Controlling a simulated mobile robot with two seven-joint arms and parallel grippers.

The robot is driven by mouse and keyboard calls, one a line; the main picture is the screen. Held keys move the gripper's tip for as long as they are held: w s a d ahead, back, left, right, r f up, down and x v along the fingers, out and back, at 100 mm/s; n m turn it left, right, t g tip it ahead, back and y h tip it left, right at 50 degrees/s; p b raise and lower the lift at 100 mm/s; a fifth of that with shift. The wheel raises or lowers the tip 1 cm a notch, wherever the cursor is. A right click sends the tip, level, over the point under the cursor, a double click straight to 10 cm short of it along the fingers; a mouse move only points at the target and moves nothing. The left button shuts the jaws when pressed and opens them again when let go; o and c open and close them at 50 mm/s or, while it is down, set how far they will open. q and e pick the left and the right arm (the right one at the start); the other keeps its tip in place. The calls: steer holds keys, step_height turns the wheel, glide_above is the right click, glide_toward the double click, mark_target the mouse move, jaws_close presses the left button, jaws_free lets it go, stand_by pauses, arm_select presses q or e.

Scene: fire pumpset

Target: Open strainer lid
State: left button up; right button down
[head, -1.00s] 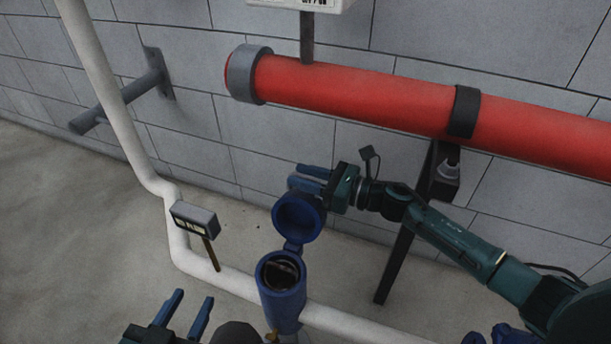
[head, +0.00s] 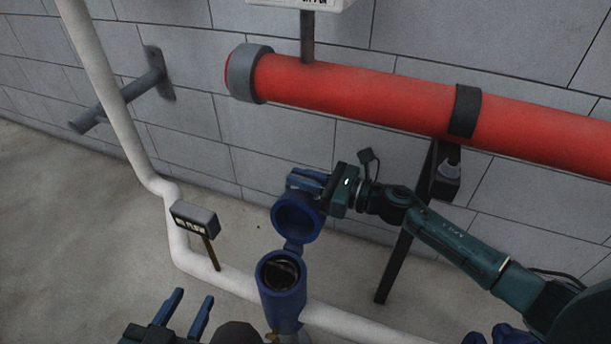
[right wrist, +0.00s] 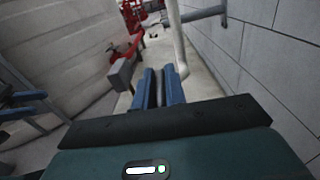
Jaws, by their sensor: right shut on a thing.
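The blue strainer (head: 283,296) stands upright at the bottom middle of the head view, its round mouth open and dark inside. Its blue lid (head: 278,222) is swung up on the hinge behind the mouth, its hollow underside facing me. My right gripper (head: 291,180) reaches in from the right, its fingers at the lid's upper edge. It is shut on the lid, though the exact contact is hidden. The right wrist view shows its blue fingers (right wrist: 160,72) close together. My left gripper (head: 193,297) is open and empty, left of the strainer.
A white pipe (head: 240,282) runs along the floor to the strainer and rises at the left. A small sign (head: 194,217) stands beside it. A thick red pipe (head: 360,93) crosses above my right arm, with a black support (head: 398,250) beneath. A grey block wall is behind.

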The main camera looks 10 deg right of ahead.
arm_select(q)
steer(key=shift+w+d+t+b, duration=0.1)
steer(key=shift+d+t+b, duration=0.05)
steer(key=shift+t+b, duration=0.25)
arm_select(e)
steer(key=s+a+n, duration=0.1)
steer(key=s, duration=0.1)
steer(key=s+a+r+n, duration=0.1)
steer(key=s+n, duration=0.1)
steer(key=shift+a, duration=0.35)
steer(key=c, duration=1.5)
jaws_free()
steer(key=shift+d, duration=0.1)
arm_select(q)
steer(key=shift+w+r+h+b, duration=0.1)
steer(key=shift+h+b, duration=0.2)
steer(key=shift+b, duration=0.05)
arm_select(e)
steer(key=shift+v, duration=3.65)
